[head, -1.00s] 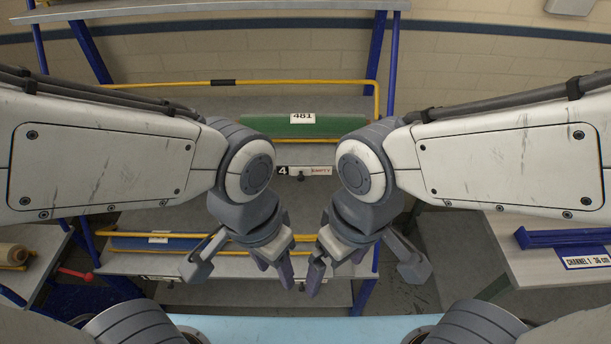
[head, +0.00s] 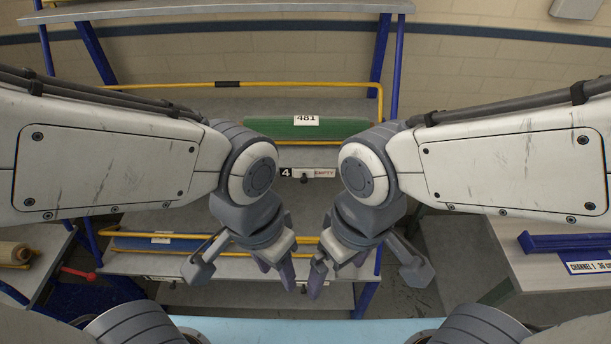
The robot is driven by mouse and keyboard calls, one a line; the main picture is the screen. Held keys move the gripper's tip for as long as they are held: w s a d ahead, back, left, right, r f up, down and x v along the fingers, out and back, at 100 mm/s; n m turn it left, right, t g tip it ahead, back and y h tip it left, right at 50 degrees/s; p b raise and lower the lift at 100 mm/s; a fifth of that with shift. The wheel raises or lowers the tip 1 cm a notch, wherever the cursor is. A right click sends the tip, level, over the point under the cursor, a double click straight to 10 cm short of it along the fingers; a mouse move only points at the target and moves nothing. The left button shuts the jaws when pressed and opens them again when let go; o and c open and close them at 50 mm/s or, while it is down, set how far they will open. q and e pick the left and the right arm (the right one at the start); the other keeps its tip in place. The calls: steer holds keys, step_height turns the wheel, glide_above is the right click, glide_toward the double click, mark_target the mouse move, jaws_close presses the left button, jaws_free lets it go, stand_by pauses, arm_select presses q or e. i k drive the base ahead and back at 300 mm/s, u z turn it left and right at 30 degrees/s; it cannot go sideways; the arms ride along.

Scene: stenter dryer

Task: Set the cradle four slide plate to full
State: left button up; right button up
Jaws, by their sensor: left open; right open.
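The cradle four slide plate (head: 313,173) is a small pale strip on the shelf edge, beside a black tag with a white 4. It has a dark knob below its middle and reads EMPTY in red at its right end. Above it a green roll (head: 270,129) labelled 481 lies in the cradle. My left gripper (head: 240,272) is open and empty, low in front of the rack. My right gripper (head: 365,270) is open and empty to its right. Both are below the plate in the picture and apart from it.
A yellow rail (head: 300,84) frames the green roll's cradle. A lower shelf holds a blue roll (head: 135,243) with yellow rails. A red lever (head: 78,274) sticks out at left. A table with a CHANNEL 1 label (head: 590,267) stands at right.

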mark_target(304, 174)
steer(key=u, duration=1.9)
steer(key=k, duration=1.2)
steer(key=z, duration=1.85)
